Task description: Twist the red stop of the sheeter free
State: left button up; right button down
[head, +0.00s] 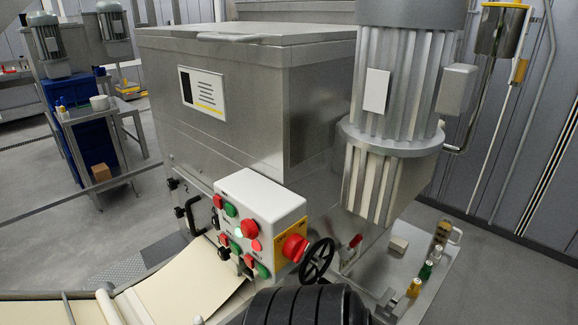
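The red stop (294,247) is a mushroom-shaped button on a yellow plate on the right side of the white control box (262,192). The box sits on the front of the steel sheeter (235,120). I cannot tell from its looks whether the stop is pressed in. The box's front face carries several red and green buttons, and one small light glows pale. A dough sheet (185,290) runs out below the box. Neither gripper's fingers show in the head view.
A black handwheel (317,260) stands close to the right of the stop. A dark ribbed rounded body (308,306) fills the bottom middle, below the stop. Small bottles (425,271) stand on the ledge at right. A large motor (395,100) rises above.

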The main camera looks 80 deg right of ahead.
aim_at(253, 229)
jog(key=z, duration=2.3)
jog(key=j, duration=0.25)
